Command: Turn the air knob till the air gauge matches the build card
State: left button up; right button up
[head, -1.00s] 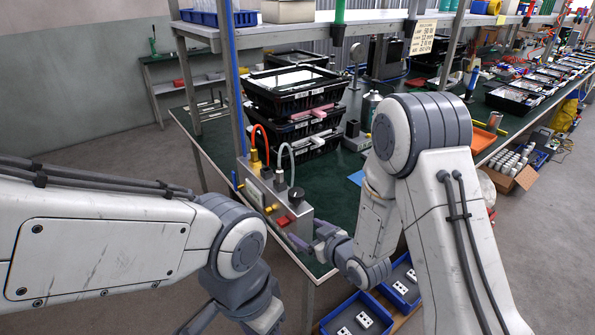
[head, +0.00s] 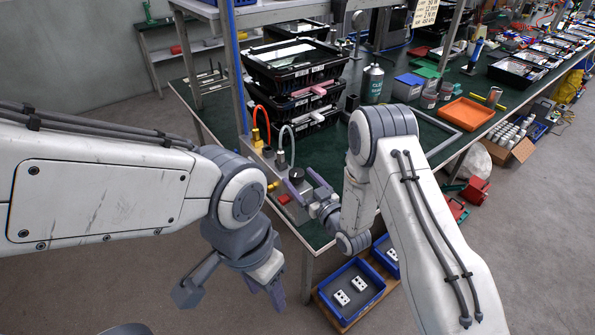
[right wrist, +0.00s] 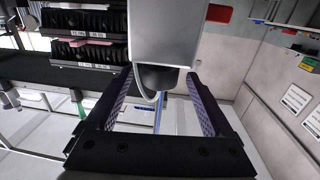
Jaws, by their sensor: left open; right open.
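The grey air control box (head: 268,163) stands at the near corner of the green workbench. Its black air knob (head: 297,174) is beside my right gripper (head: 306,184), which is open. In the right wrist view the black knob (right wrist: 160,78) is between the two spread fingers, with a visible gap on each side. The air gauge face cannot be made out in either view. A pale card (head: 438,12), probably the build card, hangs at the top right of the head view, its upper part cut off and its print too small to read surely. My left gripper (head: 233,292) is open and empty over the floor.
Black trays (head: 295,70) are stacked behind the box. Orange (head: 260,122) and clear hoses rise from the box top. A blue bin (head: 355,291) with white parts is below the bench. An orange tray (head: 466,111) lies farther right.

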jog(key=shift+x, duration=1.3)
jog(key=c, duration=1.4)
jog(key=shift+o, duration=0.2)
jog(key=shift+m+h, duration=0.3)
jog(key=shift+h, duration=0.1)
